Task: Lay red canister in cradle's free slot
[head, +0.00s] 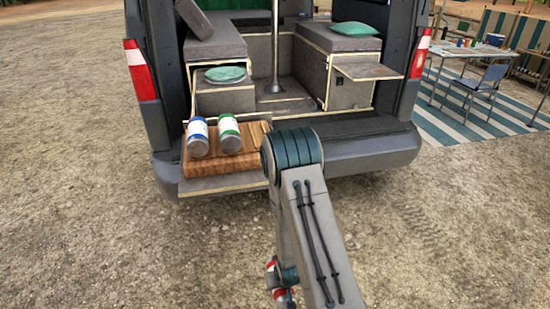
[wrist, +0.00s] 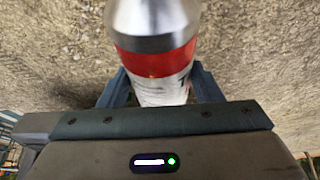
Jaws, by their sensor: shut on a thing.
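The red canister (wrist: 153,62) has a bare silver end, a red band and a white label. It is between the fingers of my gripper (wrist: 158,88), which is shut on it. In the head view, parts of the red canister (head: 271,265) show low beside my forearm, over the gravel and away from the van. The wooden cradle (head: 215,169) rests on the van's tailgate. A blue-banded canister (head: 197,138) and a green-banded canister (head: 230,134) lie side by side in it. The cradle's right part, beside the green-banded canister, is partly hidden by my arm.
The van's bumper (head: 375,149) runs right of the cradle. Inside stand grey bench boxes, a metal post (head: 275,45) and an open flap (head: 366,71). A blue chair (head: 480,83) and table are at far right. Gravel around my arm is clear.

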